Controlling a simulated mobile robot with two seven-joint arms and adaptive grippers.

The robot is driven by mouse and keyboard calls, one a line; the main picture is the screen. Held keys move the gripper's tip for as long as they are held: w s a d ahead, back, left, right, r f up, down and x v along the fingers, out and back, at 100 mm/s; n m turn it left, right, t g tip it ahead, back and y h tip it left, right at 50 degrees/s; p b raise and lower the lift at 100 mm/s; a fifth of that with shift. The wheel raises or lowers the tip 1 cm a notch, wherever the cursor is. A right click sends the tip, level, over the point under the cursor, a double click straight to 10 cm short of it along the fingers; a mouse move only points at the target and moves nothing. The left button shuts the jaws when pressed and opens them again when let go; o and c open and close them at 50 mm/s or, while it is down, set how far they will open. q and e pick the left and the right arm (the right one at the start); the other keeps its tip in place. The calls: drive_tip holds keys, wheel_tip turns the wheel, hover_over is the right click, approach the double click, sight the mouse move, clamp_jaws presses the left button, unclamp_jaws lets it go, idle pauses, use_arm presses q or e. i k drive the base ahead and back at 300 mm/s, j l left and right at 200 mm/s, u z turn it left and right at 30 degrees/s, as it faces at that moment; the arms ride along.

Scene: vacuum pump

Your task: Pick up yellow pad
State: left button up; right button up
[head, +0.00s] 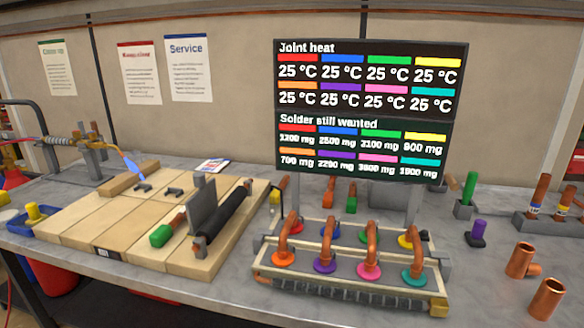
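A small yellow piece (37,213) with an upright knob stands in a blue tray (18,226) at the far left of the bench; it may be the yellow pad. Another yellow item, a yellow disc (404,241), sits at the back right of the pipe rack (330,262), partly hidden behind a copper elbow. A yellow block (438,307) is at the rack's front right corner. I cannot tell for certain which is the pad. Neither of my grippers shows in the head view.
A torch with a blue flame (131,167) points at the wooden board (95,222). A green-handled tool (163,234) lies on the board. A display panel (370,110) stands behind the rack. Loose copper fittings (524,260) stand at the right. Grey bench (490,285) is bare between rack and fittings.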

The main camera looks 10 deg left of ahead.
sight(33, 210)
drive_tip(key=u, duration=1.8)
drive_tip(key=i+j+z, duration=0.1)
drive_tip(key=z, duration=0.3)
drive_tip(key=j+z, duration=0.15)
drive_tip(key=z, duration=0.2)
drive_tip(key=i+j+z, duration=0.1)
drive_tip(key=z, duration=0.3)
drive_tip(key=j+z, duration=0.5)
drive_tip(key=j, duration=0.45)
drive_tip(key=j+z, duration=0.15)
drive_tip(key=j, duration=0.85)
